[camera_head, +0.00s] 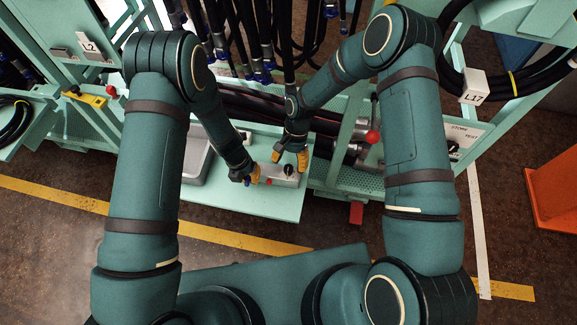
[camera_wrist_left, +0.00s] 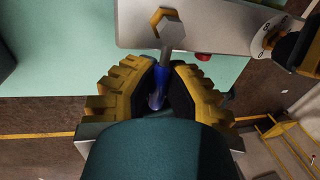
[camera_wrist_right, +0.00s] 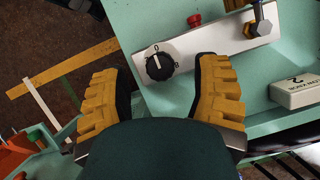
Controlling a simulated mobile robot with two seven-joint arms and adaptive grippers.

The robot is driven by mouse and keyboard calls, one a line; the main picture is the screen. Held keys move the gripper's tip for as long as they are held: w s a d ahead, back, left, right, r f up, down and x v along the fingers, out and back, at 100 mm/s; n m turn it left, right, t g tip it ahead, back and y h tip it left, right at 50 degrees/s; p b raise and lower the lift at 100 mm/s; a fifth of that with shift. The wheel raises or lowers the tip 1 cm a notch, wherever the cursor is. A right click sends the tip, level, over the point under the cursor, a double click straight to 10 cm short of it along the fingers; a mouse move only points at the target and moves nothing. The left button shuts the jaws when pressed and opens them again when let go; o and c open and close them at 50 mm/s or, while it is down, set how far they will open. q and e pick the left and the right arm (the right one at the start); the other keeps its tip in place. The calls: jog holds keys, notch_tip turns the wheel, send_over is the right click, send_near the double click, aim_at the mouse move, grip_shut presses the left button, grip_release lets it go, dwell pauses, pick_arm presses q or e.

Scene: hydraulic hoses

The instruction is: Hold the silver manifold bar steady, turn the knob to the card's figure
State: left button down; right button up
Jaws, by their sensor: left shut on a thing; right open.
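The silver manifold bar (camera_head: 272,179) lies on the pale green bench; it also shows in the right wrist view (camera_wrist_right: 215,48). My left gripper (camera_wrist_left: 161,80) is shut on a blue-sleeved fitting (camera_wrist_left: 157,97) with a silver hex end, beside a brass hex on the bar (camera_wrist_left: 165,20). My right gripper (camera_wrist_right: 155,75) is open, its fingers either side of the knob and apart from it. A white card block (camera_wrist_right: 298,91) shows a "2", seen upside down.
A red button (camera_wrist_right: 194,20) is beside the bar. A grey tray (camera_head: 195,160) stands left on the bench. Hanging black hoses (camera_head: 285,35) with blue ends fill the back. A red ball knob (camera_head: 372,137) is right of my right gripper.

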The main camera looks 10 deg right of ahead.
jog(key=shift+x, duration=1.15)
grip_shut()
